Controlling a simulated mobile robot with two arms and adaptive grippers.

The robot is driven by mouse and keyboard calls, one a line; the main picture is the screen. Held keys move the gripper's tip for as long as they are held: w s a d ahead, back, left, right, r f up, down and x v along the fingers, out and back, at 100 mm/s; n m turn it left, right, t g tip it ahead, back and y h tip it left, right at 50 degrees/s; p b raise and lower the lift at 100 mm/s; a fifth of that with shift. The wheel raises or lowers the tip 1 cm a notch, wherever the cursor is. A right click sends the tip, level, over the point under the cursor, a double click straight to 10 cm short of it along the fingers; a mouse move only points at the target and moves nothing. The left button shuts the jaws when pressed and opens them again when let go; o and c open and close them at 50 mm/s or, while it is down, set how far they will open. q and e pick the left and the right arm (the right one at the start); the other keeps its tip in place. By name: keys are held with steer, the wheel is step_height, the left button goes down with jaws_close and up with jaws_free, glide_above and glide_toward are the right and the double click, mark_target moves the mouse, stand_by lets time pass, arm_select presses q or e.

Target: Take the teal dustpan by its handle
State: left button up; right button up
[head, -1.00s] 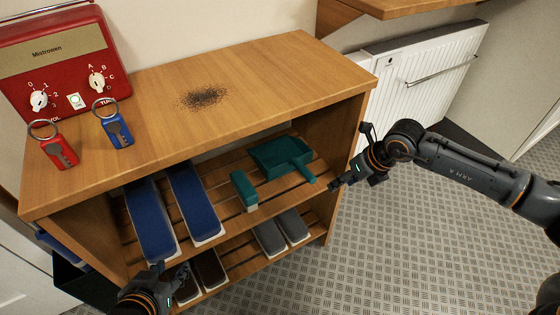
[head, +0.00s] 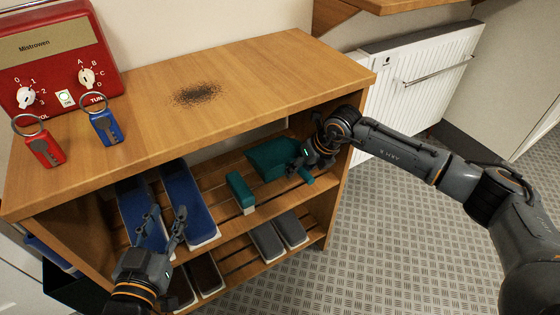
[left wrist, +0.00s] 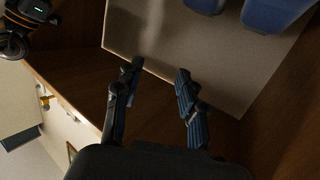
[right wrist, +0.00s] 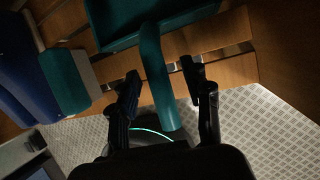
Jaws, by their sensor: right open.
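The teal dustpan (head: 268,159) lies on the upper slatted shelf of the wooden unit, its handle toward the front right edge. My right gripper (head: 300,163) is over it in the head view and hides part of it. In the right wrist view the dustpan's handle (right wrist: 155,70) runs between the open fingers of my right gripper (right wrist: 165,85), with a gap on both sides. My left gripper (head: 167,222) is open and empty in front of the blue brushes or shoes at the shelf's left. Its spread fingers also show in the left wrist view (left wrist: 157,75).
A small teal brush (head: 240,192) lies left of the dustpan. Long blue items (head: 188,200) lie further left. Grey items (head: 278,237) are on the lower shelf. The unit's right side panel (head: 346,150) stands close to my right arm. A red radio (head: 60,55) and two key tags stand on top.

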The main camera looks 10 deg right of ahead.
steer(key=shift+x, duration=0.75)
jaws_close()
arm_select(q)
steer(key=shift+w+d+r+t, duration=0.1)
steer(key=shift+r+t, duration=0.2)
steer(key=shift+r, duration=0.2)
steer(key=shift+w+d+r+t, duration=0.1)
steer(key=shift+r+t, duration=0.2)
steer(key=shift+r, duration=0.15)
arm_select(e)
steer(key=shift+r, duration=0.1)
arm_select(q)
steer(key=shift+s+f, duration=0.1)
arm_select(e)
steer(key=shift+r, duration=0.15)
